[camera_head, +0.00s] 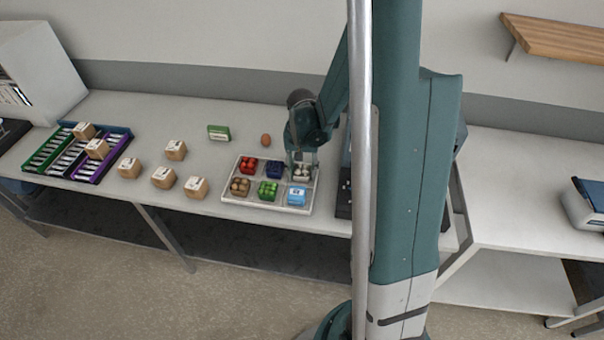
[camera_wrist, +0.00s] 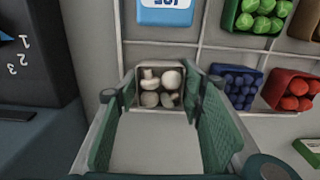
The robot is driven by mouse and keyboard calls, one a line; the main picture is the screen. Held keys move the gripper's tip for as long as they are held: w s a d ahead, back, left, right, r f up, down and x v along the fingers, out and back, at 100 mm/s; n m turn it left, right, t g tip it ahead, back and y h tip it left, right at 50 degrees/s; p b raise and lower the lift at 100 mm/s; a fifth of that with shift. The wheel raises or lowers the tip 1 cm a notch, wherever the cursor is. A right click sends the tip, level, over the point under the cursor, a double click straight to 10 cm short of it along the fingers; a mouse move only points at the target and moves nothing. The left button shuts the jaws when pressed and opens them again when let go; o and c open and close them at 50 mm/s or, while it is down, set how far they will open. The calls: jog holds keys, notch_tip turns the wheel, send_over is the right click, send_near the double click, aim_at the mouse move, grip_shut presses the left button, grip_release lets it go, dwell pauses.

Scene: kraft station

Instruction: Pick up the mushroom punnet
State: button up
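The mushroom punnet (camera_wrist: 160,88) is a small tray of pale mushrooms in a corner compartment of the divided white tray (camera_wrist: 118,58). In the head view the punnet (camera_head: 301,174) sits at the tray's back right, partly under my gripper (camera_head: 301,160). In the wrist view my gripper (camera_wrist: 158,105) is open. Its two green pads stand to the left and right of the punnet, with the mushrooms showing between the fingertips. I cannot tell whether the pads touch the punnet.
The tray also holds red (camera_head: 248,165), dark blue (camera_head: 274,169), green (camera_head: 267,190) and brown (camera_head: 240,187) punnets and a blue box (camera_head: 297,195). A dark device (camera_wrist: 38,60) stands close beside it. Several cardboard boxes (camera_head: 163,177) stand to the left. An egg-like item (camera_head: 266,140) lies behind.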

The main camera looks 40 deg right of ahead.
aim_at(302, 169)
jog(key=shift+c, duration=0.2)
jog(key=c, duration=0.5)
jog(key=shift+r, duration=0.2)
jog(key=shift+r+p, duration=0.4)
jog(key=shift+r, duration=4.45)
